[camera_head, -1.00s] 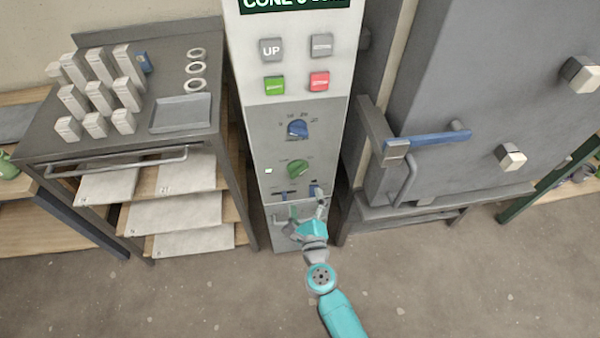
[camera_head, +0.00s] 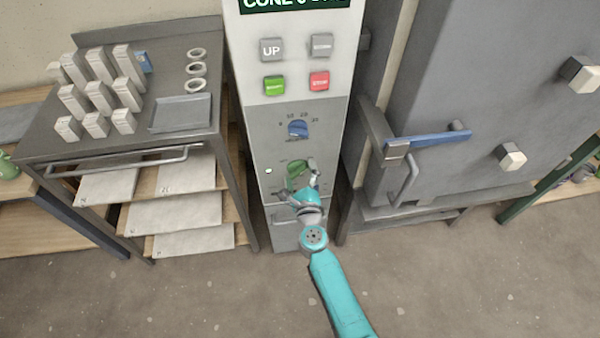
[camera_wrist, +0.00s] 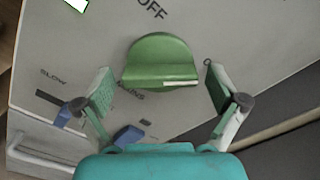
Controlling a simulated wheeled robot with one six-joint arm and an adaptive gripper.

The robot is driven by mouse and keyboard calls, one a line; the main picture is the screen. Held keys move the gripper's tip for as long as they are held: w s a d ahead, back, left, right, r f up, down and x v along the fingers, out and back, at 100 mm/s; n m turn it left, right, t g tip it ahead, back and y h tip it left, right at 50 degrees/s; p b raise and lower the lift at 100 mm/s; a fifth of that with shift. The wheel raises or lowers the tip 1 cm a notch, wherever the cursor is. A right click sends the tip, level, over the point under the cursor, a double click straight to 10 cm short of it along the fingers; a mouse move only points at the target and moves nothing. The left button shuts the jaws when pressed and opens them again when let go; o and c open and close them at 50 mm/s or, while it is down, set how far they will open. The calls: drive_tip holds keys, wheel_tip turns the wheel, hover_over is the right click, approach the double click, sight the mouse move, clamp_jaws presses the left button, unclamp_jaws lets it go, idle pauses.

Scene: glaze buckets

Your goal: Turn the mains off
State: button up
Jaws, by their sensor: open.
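The control panel (camera_head: 260,150) has a green rotary knob (camera_head: 296,168) on its lower part, partly hidden by my gripper in the head view. In the wrist view the green knob (camera_wrist: 158,58) is close ahead, with a pale line along its lower right edge. The word OFF (camera_wrist: 153,9) is printed above it. My gripper (camera_head: 297,186) is at the knob. In the wrist view my gripper (camera_wrist: 157,76) is open, one finger on each side of the knob, with gaps between; neither finger appears to touch it. I cannot tell which marking the knob points to.
A blue dial (camera_head: 297,129) is above the green knob. A small white light (camera_head: 268,171) is to its left. Blue sliders (camera_wrist: 128,137) are just below the knob. Green (camera_head: 274,84) and red (camera_head: 319,81) buttons are higher up. A kiln with a blue handle (camera_head: 430,139) stands right.

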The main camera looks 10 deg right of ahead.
drive_tip(key=c, duration=1.1)
drive_tip(key=shift+c, duration=0.2)
drive_tip(key=n, duration=0.4)
drive_tip(key=shift+r+n, duration=0.1)
drive_tip(key=shift+n, duration=0.3)
drive_tip(key=n, duration=0.4)
drive_tip(key=shift+r+n, duration=0.1)
drive_tip(key=shift+n, duration=0.2)
drive_tip(key=n, duration=0.4)
drive_tip(key=shift+r+n, duration=0.1)
drive_tip(key=shift+n, duration=2.2)
